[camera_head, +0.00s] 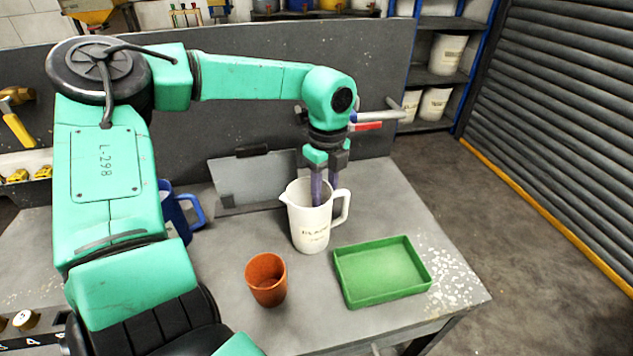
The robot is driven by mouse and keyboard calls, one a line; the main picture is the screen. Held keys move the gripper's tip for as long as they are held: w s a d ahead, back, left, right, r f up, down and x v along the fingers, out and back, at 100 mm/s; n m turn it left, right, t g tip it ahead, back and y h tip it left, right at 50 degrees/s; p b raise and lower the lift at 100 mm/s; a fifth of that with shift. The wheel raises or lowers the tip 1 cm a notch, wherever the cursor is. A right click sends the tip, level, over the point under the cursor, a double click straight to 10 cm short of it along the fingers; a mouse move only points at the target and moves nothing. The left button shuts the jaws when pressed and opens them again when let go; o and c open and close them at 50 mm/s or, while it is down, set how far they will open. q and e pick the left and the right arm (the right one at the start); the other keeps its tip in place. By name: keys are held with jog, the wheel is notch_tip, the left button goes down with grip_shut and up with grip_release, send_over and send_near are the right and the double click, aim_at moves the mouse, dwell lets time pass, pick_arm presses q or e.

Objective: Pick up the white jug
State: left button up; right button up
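The white jug (309,231) stands upright on the grey workbench, with dark print on its front. Its spout points left and its handle is on the right. My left gripper (325,192) points down at the jug's rim from above. Its two purple fingers are a little apart, with a narrow gap between them. The left finger dips inside the jug's mouth; the right one is by the rim on the handle side. Whether they touch the wall is hard to tell. My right gripper is not in view.
An orange cup (266,280) stands front left of the jug, and a green tray (382,271) lies to its right. A blue jug (181,214) is partly hidden behind my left arm. A grey panel (242,181) stands behind. The workbench (440,275) ends at the right.

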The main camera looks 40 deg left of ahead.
pick_arm(q)
jog(key=shift+f, duration=0.65)
grip_shut()
dwell(0.9)
